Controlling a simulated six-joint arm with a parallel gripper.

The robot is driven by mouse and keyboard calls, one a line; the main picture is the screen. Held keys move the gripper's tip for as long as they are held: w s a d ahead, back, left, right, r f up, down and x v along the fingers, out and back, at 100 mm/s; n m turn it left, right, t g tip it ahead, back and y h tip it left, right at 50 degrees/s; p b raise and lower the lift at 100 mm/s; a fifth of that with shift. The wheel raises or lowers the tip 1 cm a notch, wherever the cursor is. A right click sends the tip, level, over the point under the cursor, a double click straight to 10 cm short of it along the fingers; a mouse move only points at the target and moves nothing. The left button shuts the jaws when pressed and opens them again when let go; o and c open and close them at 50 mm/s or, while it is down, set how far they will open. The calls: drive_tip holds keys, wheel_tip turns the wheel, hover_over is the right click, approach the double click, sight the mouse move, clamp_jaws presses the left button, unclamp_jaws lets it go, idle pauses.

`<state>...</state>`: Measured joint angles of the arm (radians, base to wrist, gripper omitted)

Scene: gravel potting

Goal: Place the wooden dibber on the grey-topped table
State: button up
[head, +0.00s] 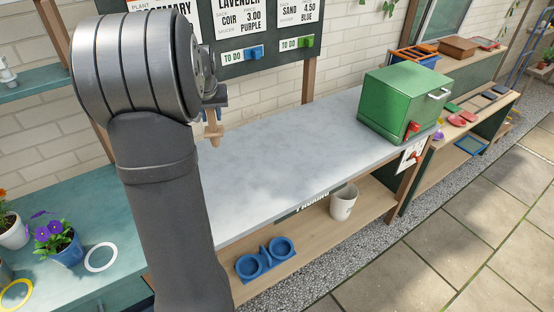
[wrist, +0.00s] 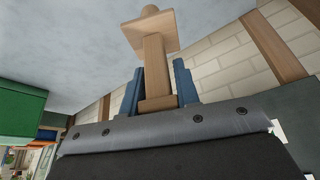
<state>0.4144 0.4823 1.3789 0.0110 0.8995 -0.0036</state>
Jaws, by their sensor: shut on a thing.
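The wooden dibber (head: 213,131) is light brown with a wider crosspiece, and hangs from my gripper (head: 214,101) near the wall side of the grey-topped table (head: 290,145). In the wrist view, the blue fingers of my gripper (wrist: 158,88) are shut on both sides of the dibber (wrist: 154,60). Its crosspiece and far end point away from the palm, toward the grey tabletop (wrist: 60,40). The gap between the dibber's end and the tabletop is hard to judge. My arm hides the table's left end in the head view.
A green box (head: 393,103) stands on the table's right end; the tabletop between it and my gripper is clear. A shelf below holds a white pot (head: 343,203) and a blue double-cup holder (head: 264,258). A teal table (head: 110,215) with flowerpots stands left.

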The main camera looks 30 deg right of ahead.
drive_tip(key=s+d+f+m+h, duration=0.1)
drive_tip(key=s+d+f+m, duration=0.1)
drive_tip(key=s+d, duration=0.8)
drive_tip(key=s+d+f+m+h, duration=0.15)
drive_tip(key=s+d, duration=0.45)
drive_tip(key=s, duration=0.8)
drive_tip(key=w+a+f, duration=0.3)
drive_tip(key=w+f, duration=0.7)
drive_tip(key=f, duration=0.2)
drive_tip(key=shift+w+a+m+g+y, duration=0.15)
drive_tip(key=shift+w+m+g+y, duration=0.2)
drive_tip(key=shift+g+y, duration=0.1)
drive_tip(key=shift+f, duration=0.1)
drive_tip(key=o, duration=1)
drive_tip(key=shift+o, duration=0.2)
